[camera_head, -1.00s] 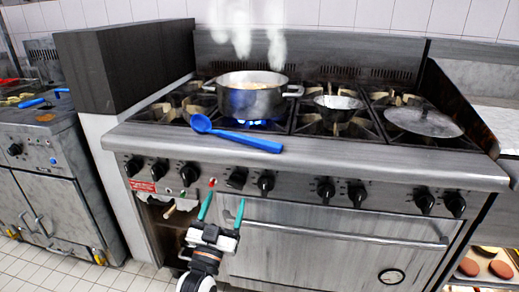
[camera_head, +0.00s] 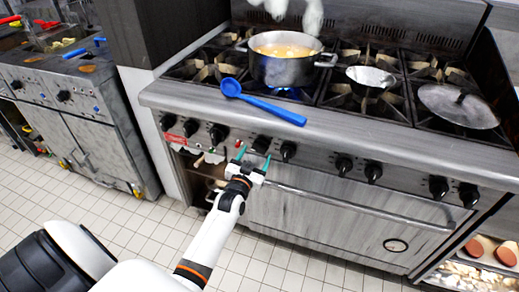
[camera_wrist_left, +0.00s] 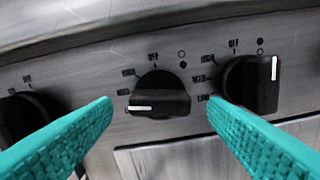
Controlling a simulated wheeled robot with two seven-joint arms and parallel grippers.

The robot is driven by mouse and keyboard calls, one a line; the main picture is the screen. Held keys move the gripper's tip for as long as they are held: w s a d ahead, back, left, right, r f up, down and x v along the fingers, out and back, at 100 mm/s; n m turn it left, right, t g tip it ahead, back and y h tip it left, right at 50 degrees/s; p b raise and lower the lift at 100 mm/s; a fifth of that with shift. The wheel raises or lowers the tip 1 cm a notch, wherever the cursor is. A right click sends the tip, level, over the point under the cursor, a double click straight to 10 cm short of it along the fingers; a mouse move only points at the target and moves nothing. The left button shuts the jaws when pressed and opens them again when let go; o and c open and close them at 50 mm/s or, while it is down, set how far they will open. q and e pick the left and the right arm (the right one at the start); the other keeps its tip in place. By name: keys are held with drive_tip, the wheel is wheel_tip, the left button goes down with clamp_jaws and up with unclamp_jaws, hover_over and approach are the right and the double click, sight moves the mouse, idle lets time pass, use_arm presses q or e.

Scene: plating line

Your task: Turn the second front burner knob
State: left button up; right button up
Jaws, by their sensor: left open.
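A row of black control knobs runs along the front panel of the stove (camera_head: 330,118). My left gripper (camera_head: 254,156) is open and empty, with its teal fingertips just in front of the panel. A knob (camera_head: 261,144) is near the fingertips. In the left wrist view, a knob (camera_wrist_left: 160,95) shows between the two fingers of my left gripper (camera_wrist_left: 159,107), with its white mark pointing left. The knob to its right (camera_wrist_left: 252,85) has an upright white mark. I see no clear contact with either. My right gripper is out of view.
A steaming pot (camera_head: 283,70) stands over a blue flame. A blue ladle (camera_head: 262,103) lies on the stove's front edge. A small pan (camera_head: 369,80) and a lid (camera_head: 458,106) sit to the right. The oven handle (camera_head: 365,212) runs below the knobs.

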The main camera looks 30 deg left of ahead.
sight(258, 152)
use_arm(q)
drive_tip(key=shift+x, duration=1.95)
drive_tip(key=c, duration=0.9)
drive_tip(key=n, duration=0.3)
drive_tip(key=shift+n+p, duration=0.3)
drive_tip(key=shift+p, duration=0.1)
drive_tip(key=shift+n, duration=1.7)
